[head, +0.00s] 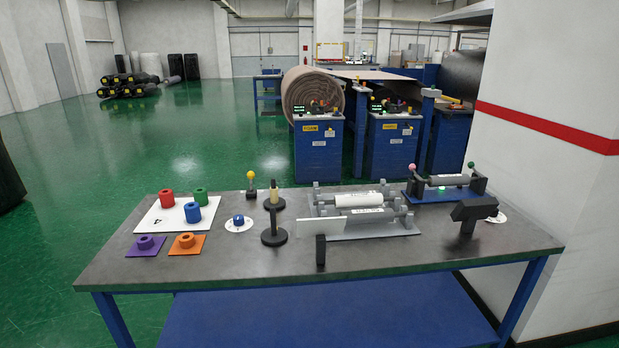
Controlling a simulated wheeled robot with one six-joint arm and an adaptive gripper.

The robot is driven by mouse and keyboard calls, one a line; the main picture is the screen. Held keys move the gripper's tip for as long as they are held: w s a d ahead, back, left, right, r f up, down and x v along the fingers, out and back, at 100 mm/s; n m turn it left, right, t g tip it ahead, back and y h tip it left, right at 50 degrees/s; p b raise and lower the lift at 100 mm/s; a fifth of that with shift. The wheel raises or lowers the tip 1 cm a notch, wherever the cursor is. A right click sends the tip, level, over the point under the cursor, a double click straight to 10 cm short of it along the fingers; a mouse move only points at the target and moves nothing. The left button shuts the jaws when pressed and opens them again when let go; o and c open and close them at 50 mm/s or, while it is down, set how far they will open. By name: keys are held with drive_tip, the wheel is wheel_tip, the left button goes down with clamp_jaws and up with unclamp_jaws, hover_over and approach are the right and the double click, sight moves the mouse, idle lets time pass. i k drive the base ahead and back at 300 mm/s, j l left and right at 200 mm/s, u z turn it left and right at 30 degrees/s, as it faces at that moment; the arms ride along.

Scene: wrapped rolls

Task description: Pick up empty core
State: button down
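No thing here is clearly marked as the empty core. A grey rack (385,230) on the table holds a white roll (360,199) and, in front of it, a thinner grey roll (366,214) with dark print. Another grey roll (449,180) lies across a black holder (414,188) at the back right. A small beige cylinder (273,192) stands upright on a dark round base left of the rack. I cannot tell which of these is the empty core. My gripper is not in view.
The dark table (430,251) has a clear front strip. At left are a white board (153,217) with red, green and blue rolls, plus purple (146,242) and orange (187,241) ones. A black stand (274,232), dark upright block (320,250) and black scanner-like device (473,210) also stand there.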

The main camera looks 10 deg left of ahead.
sight(273, 193)
drive_tip(key=j+z, duration=0.1)
drive_tip(key=j, duration=1.45)
drive_tip(key=k+j, duration=0.1)
drive_tip(key=j, duration=1.4)
drive_tip(key=j+z, duration=0.05)
